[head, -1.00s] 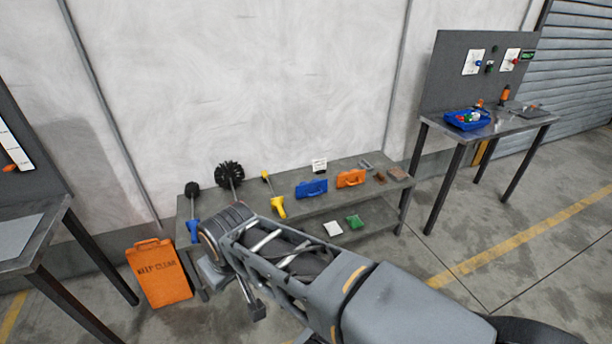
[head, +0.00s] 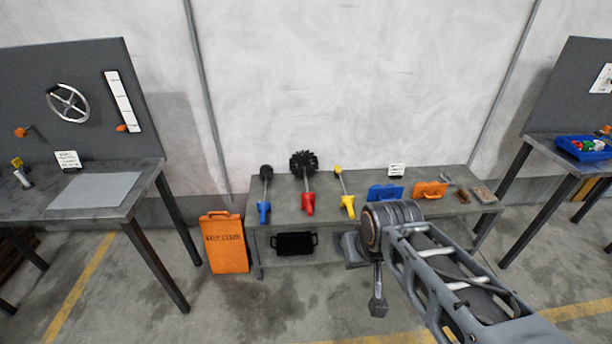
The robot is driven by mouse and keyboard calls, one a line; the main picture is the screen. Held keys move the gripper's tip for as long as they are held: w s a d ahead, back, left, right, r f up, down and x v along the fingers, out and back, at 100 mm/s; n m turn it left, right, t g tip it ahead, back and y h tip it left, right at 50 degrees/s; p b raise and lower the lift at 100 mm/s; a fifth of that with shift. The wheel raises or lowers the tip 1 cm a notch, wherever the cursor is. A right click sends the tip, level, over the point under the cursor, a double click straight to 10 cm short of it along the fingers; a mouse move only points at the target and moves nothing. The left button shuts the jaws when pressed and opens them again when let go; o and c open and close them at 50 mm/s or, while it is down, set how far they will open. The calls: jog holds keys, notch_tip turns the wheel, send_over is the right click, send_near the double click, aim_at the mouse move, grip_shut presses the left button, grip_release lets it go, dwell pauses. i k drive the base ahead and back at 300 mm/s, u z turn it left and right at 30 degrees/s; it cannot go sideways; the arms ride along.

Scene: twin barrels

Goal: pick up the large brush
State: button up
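The large brush stands out on the grey bench by its wide, round black bristle head (head: 304,165). Its red handle (head: 308,203) points toward the bench's front edge. It lies between a smaller black brush with a blue handle (head: 264,211) on its left and a thin brush with a yellow handle (head: 347,206) on its right. My arm reaches in from the lower right, in front of the bench's right half. I cannot make out my gripper's fingers. Nothing of my arm touches the large brush.
The bench (head: 236,237) also bears a blue tool (head: 385,193), an orange tool (head: 430,189) and small blocks. A black tray (head: 294,243) sits on its lower shelf. An orange "keep clear" sign (head: 225,243) stands left. Worktables flank the bench; the floor in front is clear.

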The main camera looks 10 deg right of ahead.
aim_at(308, 199)
jog(key=z, duration=0.05)
jog(key=k, duration=0.5)
jog(key=u, duration=0.9)
jog(key=i, duration=0.85)
jog(key=u, duration=0.45)
jog(key=i, duration=1.05)
jog(key=z, duration=0.8)
jog(key=i, duration=0.6)
jog(key=z, duration=0.45)
